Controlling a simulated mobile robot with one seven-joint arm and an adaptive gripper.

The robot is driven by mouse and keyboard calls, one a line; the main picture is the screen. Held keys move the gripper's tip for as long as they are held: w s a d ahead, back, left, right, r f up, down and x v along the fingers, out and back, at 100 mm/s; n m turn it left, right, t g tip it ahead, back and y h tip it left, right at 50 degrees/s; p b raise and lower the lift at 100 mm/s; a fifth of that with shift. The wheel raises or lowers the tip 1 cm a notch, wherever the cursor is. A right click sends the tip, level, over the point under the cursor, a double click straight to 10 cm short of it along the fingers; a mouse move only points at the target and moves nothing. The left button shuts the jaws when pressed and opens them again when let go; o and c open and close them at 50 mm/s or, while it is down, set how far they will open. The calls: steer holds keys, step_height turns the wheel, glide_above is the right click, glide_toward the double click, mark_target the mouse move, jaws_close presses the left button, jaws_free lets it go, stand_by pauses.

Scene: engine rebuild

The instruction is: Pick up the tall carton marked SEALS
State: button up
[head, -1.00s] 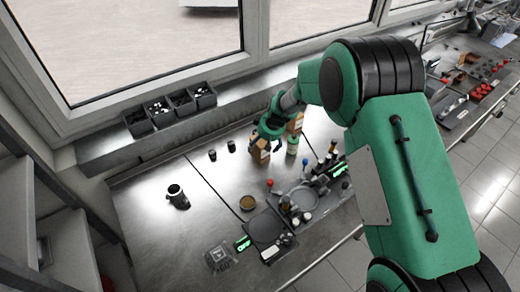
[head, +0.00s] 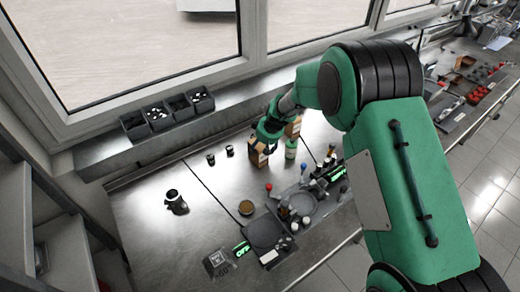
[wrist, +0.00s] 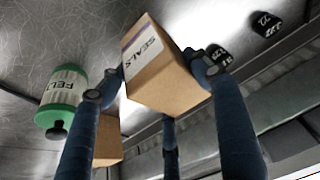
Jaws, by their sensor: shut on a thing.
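The tall brown carton marked SEALS (wrist: 165,80) is between the fingers of my gripper (wrist: 160,74) in the wrist view. The fingers press on its opposite sides, and its white label shows on the left face. In the head view the carton (head: 257,157) hangs or stands under my gripper (head: 264,143) at the back of the steel bench. I cannot tell whether its base touches the bench.
A second brown carton (wrist: 107,150) is partly hidden behind a finger. Two small black containers (head: 220,155) stand to the left. The bench's left side has free room.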

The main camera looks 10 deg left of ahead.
step_height(320, 180, up, 10)
steer(key=shift+f+p, duration=0.2)
steer(key=shift+p, duration=0.1)
